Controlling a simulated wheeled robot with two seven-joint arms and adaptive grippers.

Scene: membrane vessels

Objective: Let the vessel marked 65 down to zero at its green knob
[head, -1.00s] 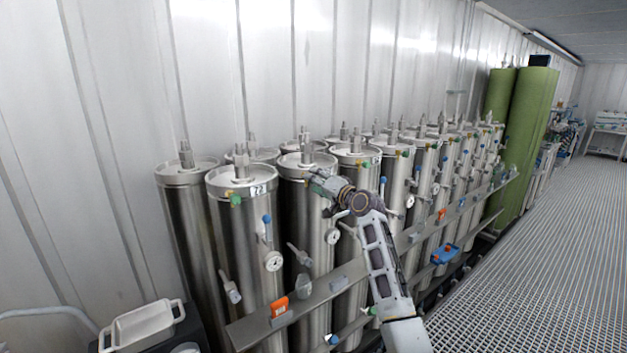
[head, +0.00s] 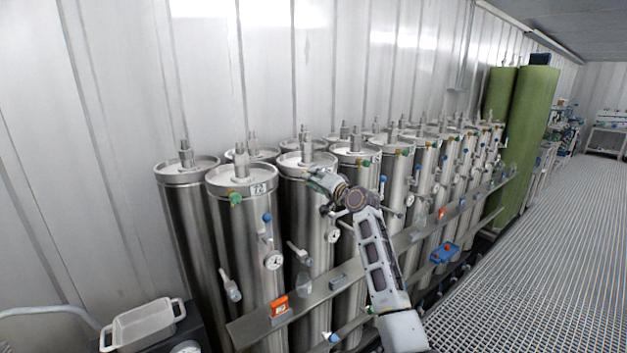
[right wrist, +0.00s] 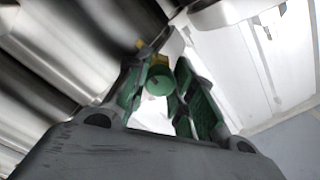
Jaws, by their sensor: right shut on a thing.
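My right gripper (head: 316,178) is at the upper front of a steel vessel (head: 304,260), the second from the left in the front row. In the right wrist view its green-padded fingers (right wrist: 160,76) are shut on a green knob (right wrist: 159,82) with a yellowish part behind it. The gripper hides this vessel's label in the head view, so I cannot read the number 65 there. A round gauge (head: 332,235) is on the vessel's right side; its reading is too small to tell. My left gripper is not in view.
A vessel marked 72 (head: 240,270) stands to the left, with its own green knob (head: 236,198). More vessels run back along the wall. A rail (head: 350,275) crosses their fronts. A white tray (head: 143,325) is at lower left. The grated floor at right is clear.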

